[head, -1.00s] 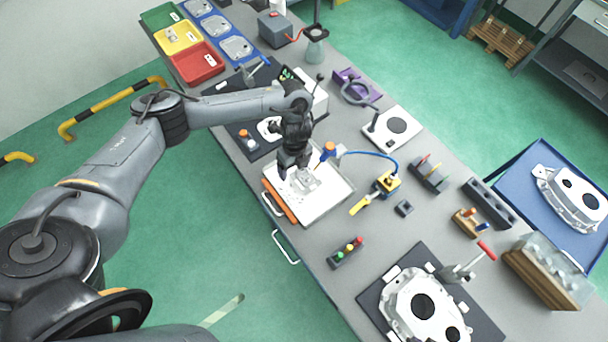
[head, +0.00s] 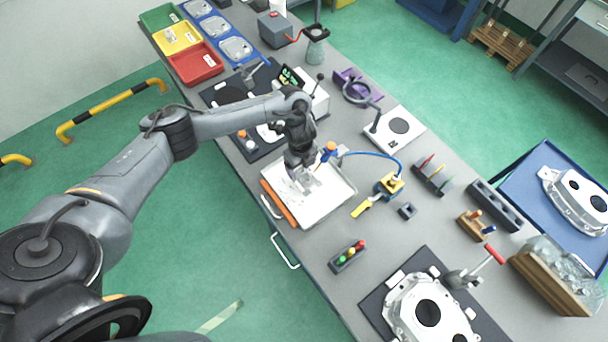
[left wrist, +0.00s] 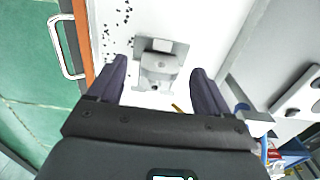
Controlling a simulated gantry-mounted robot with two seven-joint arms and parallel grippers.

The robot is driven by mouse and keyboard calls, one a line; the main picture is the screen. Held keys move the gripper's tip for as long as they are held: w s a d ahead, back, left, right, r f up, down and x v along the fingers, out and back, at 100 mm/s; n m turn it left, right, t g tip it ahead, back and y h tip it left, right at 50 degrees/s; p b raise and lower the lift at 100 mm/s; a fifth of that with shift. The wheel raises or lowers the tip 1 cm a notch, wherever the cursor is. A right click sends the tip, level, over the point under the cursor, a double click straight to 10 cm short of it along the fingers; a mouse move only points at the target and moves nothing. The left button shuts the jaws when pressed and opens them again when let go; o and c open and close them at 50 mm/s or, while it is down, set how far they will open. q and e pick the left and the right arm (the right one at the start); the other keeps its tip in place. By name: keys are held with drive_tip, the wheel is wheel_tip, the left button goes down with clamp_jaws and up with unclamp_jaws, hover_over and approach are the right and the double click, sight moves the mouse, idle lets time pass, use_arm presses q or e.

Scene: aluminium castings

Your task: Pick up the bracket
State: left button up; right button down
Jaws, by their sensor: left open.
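The bracket (left wrist: 160,68) is a small light-grey metal casting with a flat plate at one end and a rounded body. It lies on a white tray (left wrist: 205,25), which also shows in the head view (head: 325,208). My left gripper (left wrist: 158,78) is open, with its dark fingers on either side of the bracket in the left wrist view and gaps between them and it. I cannot tell the remaining height. In the head view my left gripper (head: 302,182) is over the tray and partly hides the bracket (head: 313,187). My right gripper is not in view.
Dark specks lie on the tray. A large casting (head: 428,312) sits in a fixture at the front.

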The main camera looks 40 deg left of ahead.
sight(306, 177)
use_arm(q)
drive_tip(key=shift+f, duration=1.35)
drive_tip(key=c, duration=1.3)
drive_tip(key=shift+o, duration=0.2)
drive_tip(key=shift+r, duration=0.1)
